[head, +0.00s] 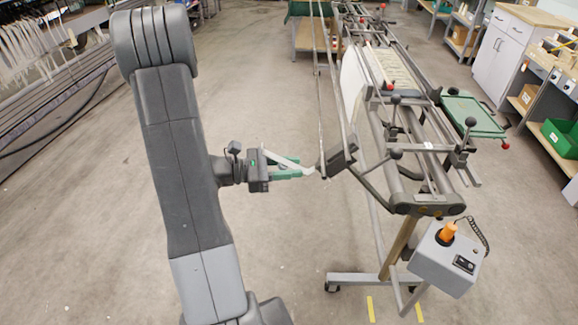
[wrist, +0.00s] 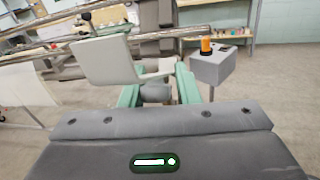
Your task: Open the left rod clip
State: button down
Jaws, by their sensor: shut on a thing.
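The left rod clip is a dark grey block (head: 338,158) at the near left end of the loom frame, on the end of long thin rods. A pale flat lever (head: 287,161) reaches from beside it back over my gripper. In the wrist view the pale lever (wrist: 105,62) shows as a broad plate with a narrow tab running right between the fingers. My gripper (head: 303,172) has green fingers, closed on the pale lever; they also show in the wrist view (wrist: 158,84). A rounded grey part sits between the fingers. The exact contact is partly hidden.
The loom frame (head: 400,140) with dark levers and rods stands just right of my gripper. A grey control box (head: 448,262) with an orange knob (head: 447,231) is at its near end.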

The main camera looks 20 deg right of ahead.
jog(key=shift+w+r+t+y+p, duration=0.2)
jog(key=shift+r+t+y+p, duration=0.15)
jog(key=shift+r, duration=0.25)
jog(key=shift+d+r+y+p, duration=0.1)
jog(key=shift+r+y+p, duration=0.05)
jog(key=shift+y+p, duration=0.45)
jog(key=c, duration=1.2)
grip_release()
jog(key=shift+w, duration=0.1)
jog(key=shift+c, duration=0.2)
jog(key=b+v, duration=0.1)
jog(key=v, duration=1.2)
jog(key=shift+a, duration=0.35)
